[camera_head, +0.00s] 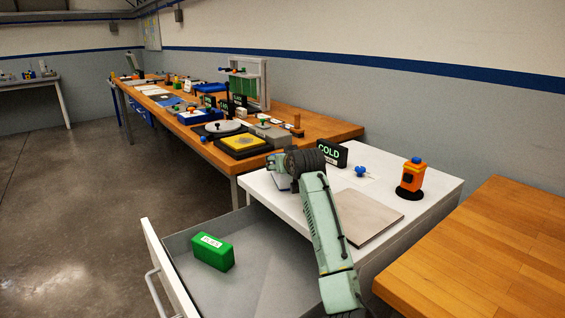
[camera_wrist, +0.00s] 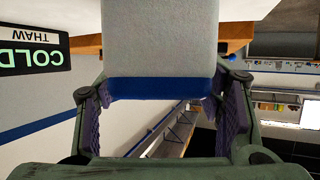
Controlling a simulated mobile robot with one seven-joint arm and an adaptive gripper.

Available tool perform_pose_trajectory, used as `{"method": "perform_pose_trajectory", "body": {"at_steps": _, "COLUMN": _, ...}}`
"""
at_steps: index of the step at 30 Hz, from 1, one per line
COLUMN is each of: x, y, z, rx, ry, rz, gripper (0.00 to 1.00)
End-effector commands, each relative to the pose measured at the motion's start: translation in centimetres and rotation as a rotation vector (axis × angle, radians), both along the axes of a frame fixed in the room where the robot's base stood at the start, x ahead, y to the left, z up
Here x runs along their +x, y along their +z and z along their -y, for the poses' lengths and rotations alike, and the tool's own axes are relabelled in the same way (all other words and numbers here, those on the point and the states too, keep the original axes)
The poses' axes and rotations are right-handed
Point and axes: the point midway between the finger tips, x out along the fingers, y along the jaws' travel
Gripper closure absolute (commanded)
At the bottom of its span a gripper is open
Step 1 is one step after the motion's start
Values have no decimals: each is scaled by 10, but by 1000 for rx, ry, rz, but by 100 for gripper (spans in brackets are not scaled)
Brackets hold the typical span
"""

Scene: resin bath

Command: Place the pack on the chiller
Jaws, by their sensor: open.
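A pale grey block with a blue end, perhaps the pack (camera_wrist: 160,45), stands between the fingers of my gripper (camera_wrist: 163,100) in the wrist view. The purple finger pads are spread on either side of it. In the head view my gripper (camera_head: 281,172) is low over the far left part of a white cabinet top (camera_head: 405,215), and a small pale and blue part shows under it. A sign reading COLD (camera_head: 331,153) stands just behind; it shows upside down in the wrist view (camera_wrist: 35,50). I cannot tell which surface is the chiller.
An open drawer (camera_head: 270,285) below the cabinet top holds a green labelled box (camera_head: 213,251). A grey-brown plate (camera_head: 358,219), a blue knob (camera_head: 361,171) and an orange device (camera_head: 411,178) are on the top. A cluttered wooden bench (camera_head: 330,128) lies beyond; a bare wooden table (camera_head: 500,250) is at right.

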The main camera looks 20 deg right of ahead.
Motion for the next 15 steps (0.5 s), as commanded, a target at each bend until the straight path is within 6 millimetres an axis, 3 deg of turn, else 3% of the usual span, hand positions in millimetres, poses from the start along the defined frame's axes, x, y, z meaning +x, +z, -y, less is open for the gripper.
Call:
{"method": "perform_pose_trajectory", "body": {"at_steps": 5, "x": 0, "y": 4, "z": 0, "rx": -1, "ry": -1, "rz": 1, "gripper": 39}}
{"method": "perform_pose_trajectory", "body": {"at_steps": 8, "x": -10, "y": 6, "z": 0, "rx": 0, "ry": 0, "rz": 2, "gripper": 39}}
{"method": "perform_pose_trajectory", "body": {"at_steps": 15, "x": -57, "y": 24, "z": -2, "rx": -1, "ry": -1, "rz": 4, "gripper": 39}}
